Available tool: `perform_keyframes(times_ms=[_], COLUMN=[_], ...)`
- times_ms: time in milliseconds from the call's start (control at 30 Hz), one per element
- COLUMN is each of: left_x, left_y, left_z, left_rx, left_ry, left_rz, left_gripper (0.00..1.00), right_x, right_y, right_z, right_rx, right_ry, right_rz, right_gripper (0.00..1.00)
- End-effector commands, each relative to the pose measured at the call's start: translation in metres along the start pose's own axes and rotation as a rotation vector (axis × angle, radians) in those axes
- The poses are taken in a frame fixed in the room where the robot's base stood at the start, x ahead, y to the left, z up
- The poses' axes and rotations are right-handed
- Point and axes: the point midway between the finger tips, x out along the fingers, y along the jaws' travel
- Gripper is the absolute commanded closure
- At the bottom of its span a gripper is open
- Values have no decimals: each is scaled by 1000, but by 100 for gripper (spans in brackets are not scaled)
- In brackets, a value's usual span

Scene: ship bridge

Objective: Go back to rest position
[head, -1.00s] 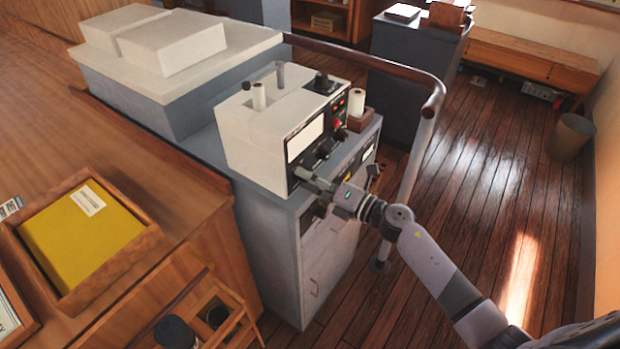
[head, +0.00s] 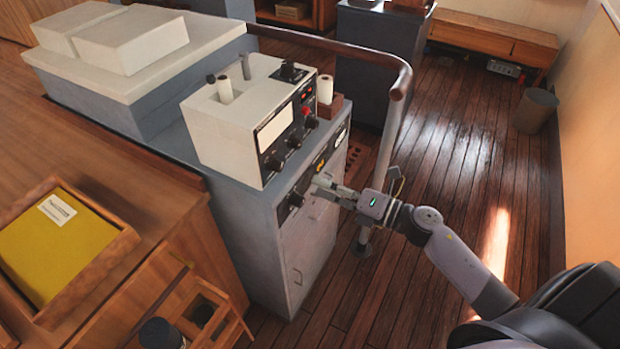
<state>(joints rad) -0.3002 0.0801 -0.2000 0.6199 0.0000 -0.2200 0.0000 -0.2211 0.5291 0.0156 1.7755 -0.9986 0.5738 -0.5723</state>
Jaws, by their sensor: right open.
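My right gripper (head: 325,187) is in front of the grey console cabinet (head: 238,222), close to the knobs on its upper front panel. It is open, and nothing shows between its fingers. I cannot tell whether the fingertips touch the panel. My right arm comes in from the lower right. My left gripper is not in view. The white instrument box (head: 222,122), with its dials and a red knob, sits on top of the cabinet above the gripper.
A handrail (head: 392,125) with an upright post stands behind my right gripper. A wooden desk (head: 110,165) with a yellow folder (head: 52,245) in a tray is on the left. A bin (head: 535,110) stands at the right wall. The plank floor between is clear.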

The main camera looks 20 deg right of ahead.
Motion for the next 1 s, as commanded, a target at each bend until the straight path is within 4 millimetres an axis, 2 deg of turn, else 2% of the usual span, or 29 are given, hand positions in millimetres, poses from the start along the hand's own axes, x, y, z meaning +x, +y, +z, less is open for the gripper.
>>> perform_keyframes(times_ms=[133, 567, 667, 767, 867, 1000], left_x=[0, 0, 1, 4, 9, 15], left_y=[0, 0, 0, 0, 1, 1], left_z=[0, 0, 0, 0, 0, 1], left_rx=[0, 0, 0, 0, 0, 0], left_ry=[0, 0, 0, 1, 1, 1], left_rz=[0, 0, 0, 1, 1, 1], left_gripper=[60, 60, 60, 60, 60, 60], right_x=[-6, -6, -7, -11, -22, -51], right_y=[0, 0, -7, -38, -95, -190], right_z=[0, 0, -1, -5, -19, -60], right_rx=[0, 0, 25, 143, 357, 706], right_ry=[0, -1, -11, -62, -159, -331], right_rz=[0, 0, -9, -53, -137, -293], right_gripper=[55, 55, 55, 55, 55, 55])
